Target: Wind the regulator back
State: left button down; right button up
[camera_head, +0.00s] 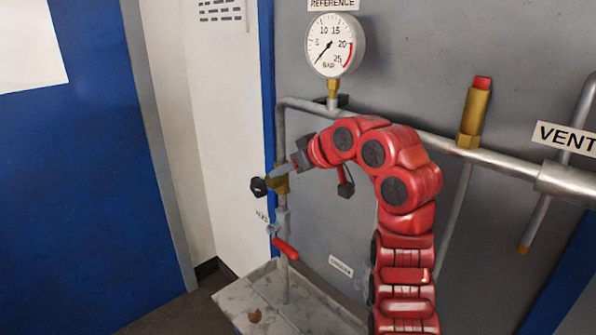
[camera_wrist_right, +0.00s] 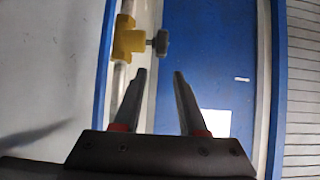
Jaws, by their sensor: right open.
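The regulator has a brass body (camera_head: 281,185) with a dark knob (camera_head: 258,187) facing left, on the vertical pipe at the left of the panel. In the right wrist view the yellow-brass body (camera_wrist_right: 128,42) and grey knob (camera_wrist_right: 160,42) are ahead of the fingertips. My right gripper (camera_head: 279,172) is close by the regulator; its fingers partly overlap the brass body in the head view. In the wrist view the fingers (camera_wrist_right: 158,75) are apart with nothing between them, and the knob is beyond them. My left gripper is not in view.
A round gauge (camera_head: 335,45) marked REFERENCE stands above, its needle pointing lower left. A red-handled valve (camera_head: 286,248) is below the regulator, over a grey tray (camera_head: 237,297). A brass fitting with a red top (camera_head: 475,112) is at right. The horizontal pipe (camera_head: 410,133) runs behind my arm.

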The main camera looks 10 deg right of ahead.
jog(key=shift+p+v, duration=0.95)
jog(key=shift+v, duration=1.6)
jog(key=shift+a+f, duration=0.1)
jog(key=shift+a, duration=0.05)
